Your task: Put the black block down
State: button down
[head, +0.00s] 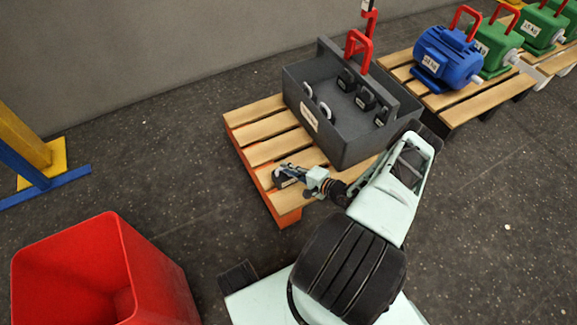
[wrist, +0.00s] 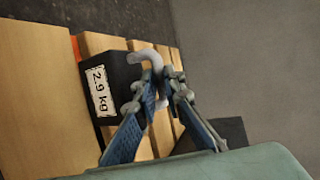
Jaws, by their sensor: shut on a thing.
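The black block (wrist: 124,92) has a white label reading 2.9 kg and a pale curved handle (wrist: 152,58). In the wrist view my gripper (wrist: 163,85) is shut on that handle, with the block beside the fingers. In the head view my gripper (head: 284,172) is over the near-left part of a wooden pallet (head: 258,137), outside the grey bin. The block (head: 288,182) shows there only as a small dark shape, partly hidden by the fingers. I cannot tell whether it touches the slats.
A grey bin (head: 352,140) with a label and several black blocks stands on the pallet. A red hook (head: 367,25) hangs above its red handle. A red container (head: 75,265) is at lower left. Blue (head: 445,57) and green motors stand on pallets at right.

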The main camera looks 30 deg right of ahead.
jog(key=shift+w+r, duration=0.25)
jog(key=shift+w, duration=0.05)
jog(key=c, duration=2.2)
grip_release()
jog(key=shift+s+f, duration=0.25)
jog(key=shift+f, duration=0.1)
jog(key=shift+c, duration=0.2)
jog(key=shift+o, duration=1.1)
jog(key=shift+r, duration=0.15)
jog(key=p+v, duration=0.3)
jog(key=v, duration=0.9)
